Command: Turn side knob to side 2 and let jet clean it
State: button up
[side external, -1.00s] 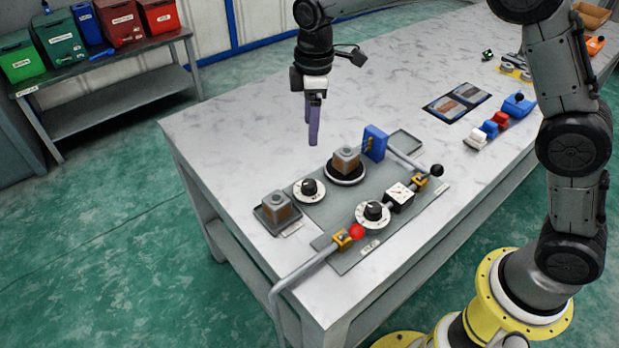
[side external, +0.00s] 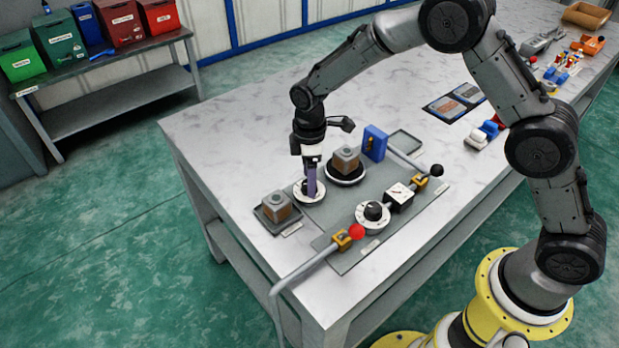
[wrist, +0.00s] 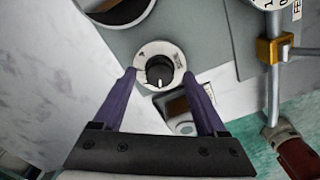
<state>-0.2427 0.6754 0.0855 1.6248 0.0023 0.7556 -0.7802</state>
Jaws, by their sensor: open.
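A white dial with a black knob (wrist: 159,70), apparently the side knob, lies between my fingertips in the wrist view. Its pointer line points toward the bottom of that view; the dial markings are too small to read. My gripper (side external: 311,192) is open, fingers pointing down over this dial (side external: 298,193); I cannot tell if they touch the knob. A brown and grey block (side external: 345,159) sits on a round black turntable (side external: 345,180) just right of the dial. A blue upright part (side external: 375,143), possibly the jet, stands behind that block.
Another block (side external: 276,206) sits in a tray at the left. A second dial (side external: 373,214), a gauge (side external: 399,197), a red ball (side external: 356,231) by a pipe clamp, and a black-ended lever (side external: 437,170) stand in front and right.

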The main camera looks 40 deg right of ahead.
jog(key=shift+f, duration=0.45)
jog(key=shift+c, duration=0.2)
grip_shut()
jog(key=shift+r, duration=0.1)
jog(key=m, duration=0.8)
jog(key=shift+m, duration=0.5)
dwell(0.4)
